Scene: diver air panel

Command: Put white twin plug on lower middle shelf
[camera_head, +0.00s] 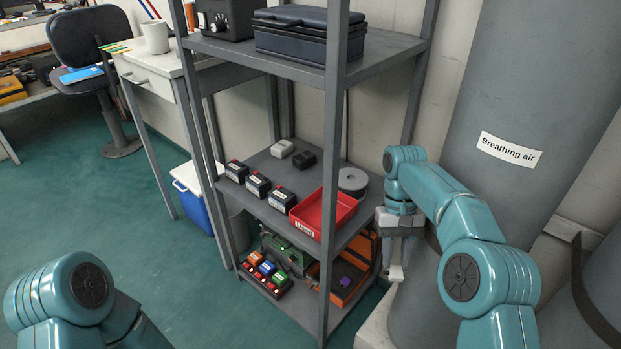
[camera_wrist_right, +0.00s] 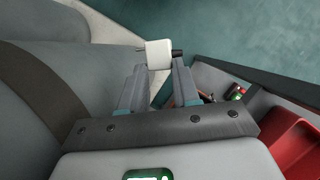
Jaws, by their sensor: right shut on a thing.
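My right gripper (camera_head: 398,262) points down just right of the rack, beside the big grey cylinder. It is shut on a small white block-like piece, likely the white twin plug (camera_head: 396,273). In the right wrist view the white plug (camera_wrist_right: 159,54) sits between the fingertips (camera_wrist_right: 158,72), above the green floor. The rack's middle shelf (camera_head: 262,161) is left of the gripper and higher than the fingertips. A small white block (camera_head: 282,148) and a black block (camera_head: 305,159) stand at its back. Of my left arm only links show; its gripper is out of view.
The middle shelf also holds several dark batteries (camera_head: 258,184), a red tray (camera_head: 345,212) and a grey reel (camera_head: 353,180). Below are an orange case (camera_head: 365,250) and a green box (camera_head: 284,253). Grey posts (camera_head: 333,150) frame the rack. The breathing-air cylinder (camera_head: 510,95) stands close right.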

